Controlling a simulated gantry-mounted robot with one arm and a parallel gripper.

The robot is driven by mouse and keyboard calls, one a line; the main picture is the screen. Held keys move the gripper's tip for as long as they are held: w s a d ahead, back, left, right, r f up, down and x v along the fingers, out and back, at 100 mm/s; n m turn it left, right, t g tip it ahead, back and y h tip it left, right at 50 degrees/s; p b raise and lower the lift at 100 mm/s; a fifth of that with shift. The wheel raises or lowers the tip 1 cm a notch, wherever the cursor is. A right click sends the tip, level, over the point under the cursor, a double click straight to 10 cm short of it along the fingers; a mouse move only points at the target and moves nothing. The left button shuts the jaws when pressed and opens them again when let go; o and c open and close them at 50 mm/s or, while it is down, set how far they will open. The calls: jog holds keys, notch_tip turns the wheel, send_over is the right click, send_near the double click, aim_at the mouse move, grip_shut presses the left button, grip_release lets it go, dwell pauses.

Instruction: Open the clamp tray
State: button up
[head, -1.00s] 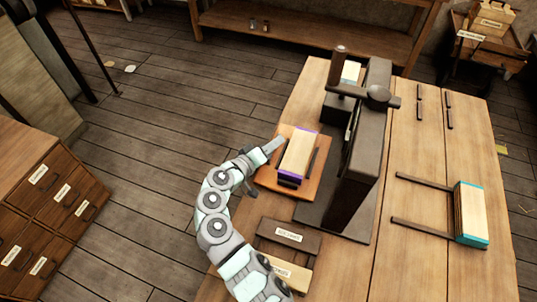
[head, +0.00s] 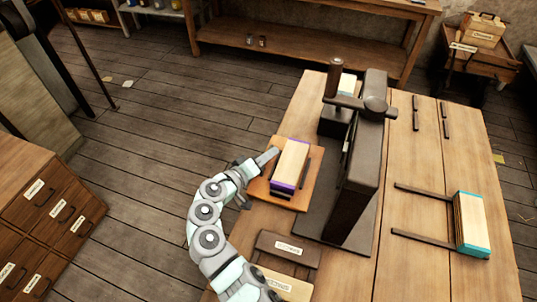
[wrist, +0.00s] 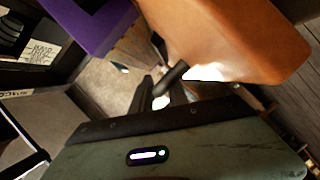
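The orange-brown tray (head: 259,189) lies left of the dark press (head: 352,195), on the near-left side of the table. A pale block with purple ends (head: 290,166) sits on it, with a dark bar along the block's right side. My gripper (head: 257,170) is at the tray's left edge, with a light finger reaching its upper-left corner; contact is unclear. In the wrist view, dark finger parts (wrist: 160,88) show close under the orange-brown board (wrist: 230,40), with the purple block end (wrist: 90,22) at upper left. Whether the fingers are parted is unclear.
A drawer cabinet (head: 50,215) stands at left; the floor between is mostly clear.

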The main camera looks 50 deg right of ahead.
jog(key=v, duration=1)
jog(key=shift+a+p, duration=0.3)
jog(key=shift+p, duration=0.1)
jog(key=shift+w+r, duration=0.1)
